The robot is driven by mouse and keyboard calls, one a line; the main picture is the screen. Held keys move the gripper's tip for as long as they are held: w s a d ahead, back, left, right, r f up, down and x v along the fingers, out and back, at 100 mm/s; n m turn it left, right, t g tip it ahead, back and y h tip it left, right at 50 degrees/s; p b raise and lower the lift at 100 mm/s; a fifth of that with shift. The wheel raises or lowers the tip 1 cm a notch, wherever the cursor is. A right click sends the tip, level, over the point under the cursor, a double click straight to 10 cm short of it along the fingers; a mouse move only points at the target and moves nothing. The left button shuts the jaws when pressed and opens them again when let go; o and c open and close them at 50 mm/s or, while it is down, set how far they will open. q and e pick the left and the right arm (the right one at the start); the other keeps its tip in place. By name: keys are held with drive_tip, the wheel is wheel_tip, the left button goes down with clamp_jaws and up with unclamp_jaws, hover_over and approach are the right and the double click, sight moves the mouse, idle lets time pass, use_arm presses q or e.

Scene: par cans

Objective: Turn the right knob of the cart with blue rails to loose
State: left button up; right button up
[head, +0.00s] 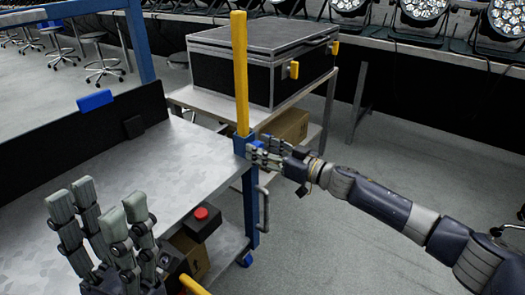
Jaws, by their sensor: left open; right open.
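The cart with blue rails has a grey metal top (165,160) and a blue corner post (250,205) at its right. A yellow upright bar (240,75) rises from a blue collar (239,145) on that post. My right gripper (258,152) reaches in from the right, its fingers at the collar; I cannot tell whether they touch it. The right knob cannot be made out; the fingers may hide it. The gripper is open. My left gripper (98,210) is open and empty, fingers pointing up, over the cart's near side at lower left.
A red button on a black box (201,216) sits at the cart's near edge. A grey handle (264,208) is beside the post. A black case (260,65) stands on another cart behind. Stage lights (425,12) line the back.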

drive_tip(key=shift+c, duration=0.6)
drive_tip(key=c, duration=1)
drive_tip(key=shift+o, duration=0.2)
